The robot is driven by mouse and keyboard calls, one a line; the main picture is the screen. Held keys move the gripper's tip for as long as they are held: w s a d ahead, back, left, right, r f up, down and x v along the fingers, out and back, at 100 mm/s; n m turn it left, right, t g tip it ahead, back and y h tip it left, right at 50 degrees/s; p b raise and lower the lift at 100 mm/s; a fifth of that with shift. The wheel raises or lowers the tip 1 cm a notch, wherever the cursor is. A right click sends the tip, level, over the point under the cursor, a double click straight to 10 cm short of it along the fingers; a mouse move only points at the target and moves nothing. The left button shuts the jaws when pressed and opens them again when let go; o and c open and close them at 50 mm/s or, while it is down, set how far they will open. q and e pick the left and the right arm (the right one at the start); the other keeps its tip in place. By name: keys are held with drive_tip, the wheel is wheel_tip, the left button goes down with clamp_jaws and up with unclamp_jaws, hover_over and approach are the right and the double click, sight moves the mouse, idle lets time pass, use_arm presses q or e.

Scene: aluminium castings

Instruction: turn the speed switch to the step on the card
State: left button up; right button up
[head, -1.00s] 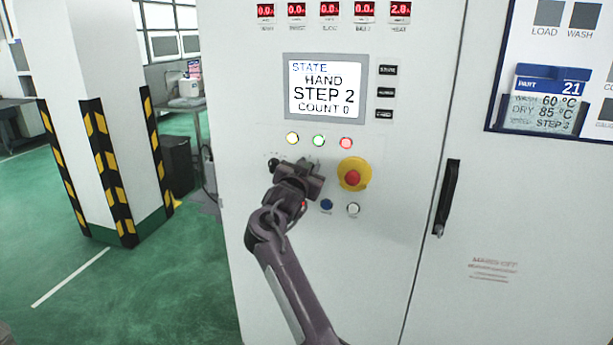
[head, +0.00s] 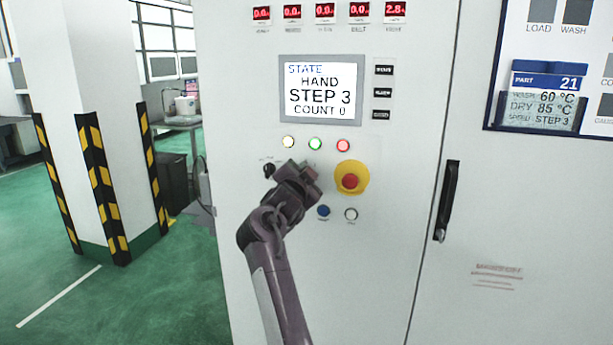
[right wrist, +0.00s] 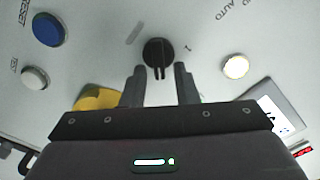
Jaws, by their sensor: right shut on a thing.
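The speed switch (right wrist: 158,50) is a black round knob in the right wrist view; in the head view my gripper hides it. My right gripper (head: 309,178) is at the panel below the lamps, and its two fingers (right wrist: 159,75) are on either side of the knob's grip, shut on it. The display (head: 320,90) reads HAND, STEP 3, COUNT 0. The card (head: 543,97) at the upper right reads PART 21, DRY 85 °C, SPEED STEP 3. My left gripper is not in view.
A red emergency button (head: 350,181) on a yellow base is just right of the gripper. Another black knob (head: 268,171) is to its left. Blue (head: 323,211) and white (head: 351,214) buttons are below. A black door handle (head: 447,200) is further right.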

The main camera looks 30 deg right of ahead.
drive_tip(key=o, duration=0.6)
drive_tip(key=b+v, duration=0.2)
drive_tip(key=v, duration=0.6)
idle(0.4)
